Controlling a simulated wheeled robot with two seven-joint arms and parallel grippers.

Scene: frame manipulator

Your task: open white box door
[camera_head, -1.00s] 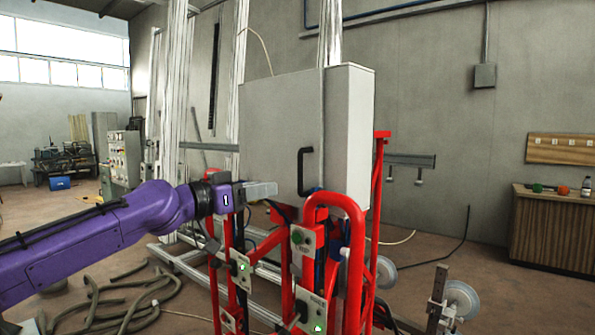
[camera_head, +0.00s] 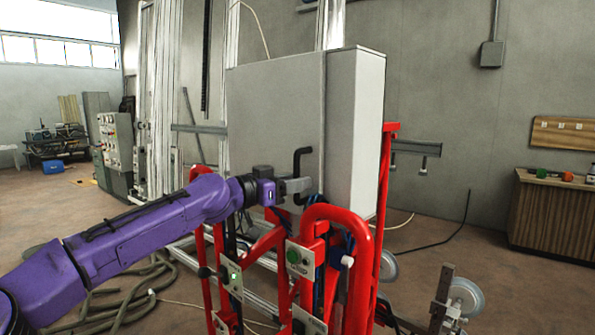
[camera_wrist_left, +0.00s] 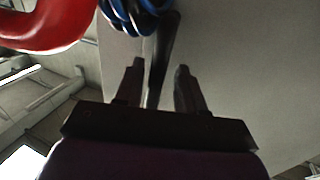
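The white box (camera_head: 275,115) is mounted on the red frame, and its door appears closed. A black bar handle (camera_head: 297,165) stands upright near the right edge of its front face. My left gripper (camera_head: 306,184) is at the lower part of the handle. In the left wrist view my left gripper (camera_wrist_left: 159,66) has its two dark fingers apart. The black handle (camera_wrist_left: 166,45) runs between and ahead of them, with a gap to each finger. My right gripper is not in view.
Red tubular frame bars (camera_head: 335,212) with control plates (camera_head: 299,257) stand just below and right of the gripper. Blue cables (camera_wrist_left: 130,15) lie close to the handle's end in the left wrist view. A wooden cabinet (camera_head: 552,218) stands far right.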

